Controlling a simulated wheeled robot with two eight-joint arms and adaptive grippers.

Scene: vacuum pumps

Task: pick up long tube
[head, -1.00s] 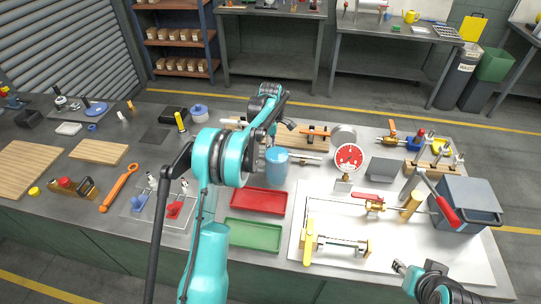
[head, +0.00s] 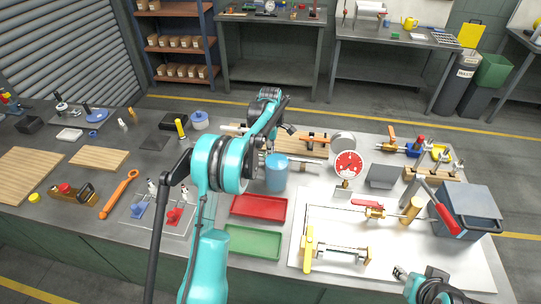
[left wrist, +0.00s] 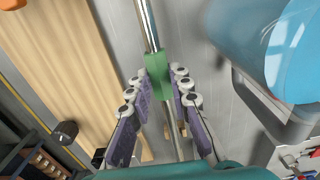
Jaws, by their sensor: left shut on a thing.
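The long tube is a slim silver metal rod with a green block on it. In the left wrist view the long tube (left wrist: 148,25) runs up from between my fingers, and the green block (left wrist: 158,75) sits between the fingertips. My left gripper (left wrist: 160,88) is shut on the tube at this block. In the head view a silver length of the tube (head: 308,160) shows to the right, behind the blue cylinder; my left arm hides most of the grip. My right gripper (head: 401,273) is at the lower right, apart from the tube; its opening is unclear.
A blue cylinder (head: 277,173) stands close to my left gripper. A wooden board (head: 287,138) lies behind it. A red tray (head: 259,208) and a green tray (head: 252,242) lie in front. A round red gauge (head: 348,164) stands to the right.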

